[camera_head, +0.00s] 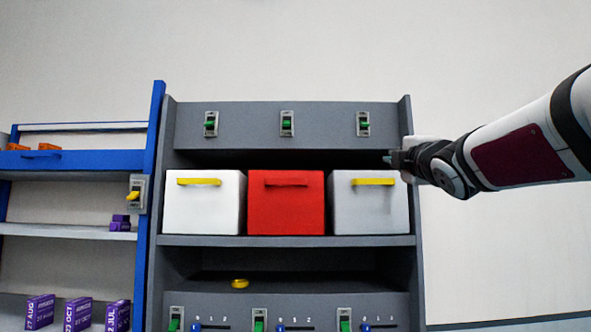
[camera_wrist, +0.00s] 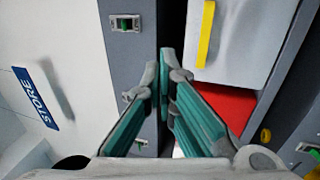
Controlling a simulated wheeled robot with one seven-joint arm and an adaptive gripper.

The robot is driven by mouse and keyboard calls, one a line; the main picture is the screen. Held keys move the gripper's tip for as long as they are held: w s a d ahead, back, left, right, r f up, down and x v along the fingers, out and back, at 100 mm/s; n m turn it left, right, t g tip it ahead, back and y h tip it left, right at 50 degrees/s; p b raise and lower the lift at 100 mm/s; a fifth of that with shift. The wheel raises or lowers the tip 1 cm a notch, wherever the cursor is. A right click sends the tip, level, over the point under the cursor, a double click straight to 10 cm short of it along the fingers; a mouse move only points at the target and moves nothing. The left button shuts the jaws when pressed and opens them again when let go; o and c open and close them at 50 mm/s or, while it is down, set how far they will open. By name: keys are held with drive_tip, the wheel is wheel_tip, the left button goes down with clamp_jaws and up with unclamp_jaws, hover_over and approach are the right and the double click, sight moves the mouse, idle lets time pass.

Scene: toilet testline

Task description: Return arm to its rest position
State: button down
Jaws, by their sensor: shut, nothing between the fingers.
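My arm (camera_head: 515,150) reaches in from the right edge in the head view. My gripper (camera_head: 392,158) is at its end, in front of the right side of the grey shelf unit, just above the white box on the right (camera_head: 368,209). In the wrist view my gripper (camera_wrist: 164,62) shows two teal-padded fingers with their tips together and nothing between them. Whether the fingers touch the shelf or the box cannot be told.
The grey shelf (camera_head: 290,240) also holds a red box (camera_head: 286,210) and a left white box (camera_head: 204,212). Green switches (camera_head: 287,124) line its top panel. A blue rack (camera_head: 154,200) stands at left. Bare wall (camera_head: 500,255) lies at right. A STORE sign (camera_wrist: 36,98) shows.

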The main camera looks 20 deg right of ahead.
drive_tip(key=shift+s+a+r, duration=0.1)
drive_tip(key=shift+s, duration=0.3)
drive_tip(key=s+a+f+m+g+y, duration=0.1)
drive_tip(key=s+a+f+m+g, duration=0.15)
drive_tip(key=f, duration=0.45)
drive_tip(key=s+a+f+m+g, duration=0.2)
drive_tip(key=s+a+f+m, duration=0.15)
drive_tip(key=f, duration=0.45)
drive_tip(key=s+a+f+m+g+y, duration=0.1)
drive_tip(key=s+a+f+m+g, duration=0.15)
drive_tip(key=f, duration=0.45)
drive_tip(key=s+a+f+m+g+y, duration=0.1)
drive_tip(key=s+a+f+m+g, duration=0.2)
drive_tip(key=s+f, duration=0.5)
drive_tip(key=s+a+f+m+g+y, duration=0.2)
drive_tip(key=s+a+f, duration=0.6)
drive_tip(key=f, duration=0.5)
drive_tip(key=s+m+g, duration=0.1)
drive_tip(key=g, duration=0.1)
drive_tip(key=shift+g, duration=0.4)
drive_tip(key=shift+w+r+m, duration=0.1)
drive_tip(key=shift+m, duration=0.15)
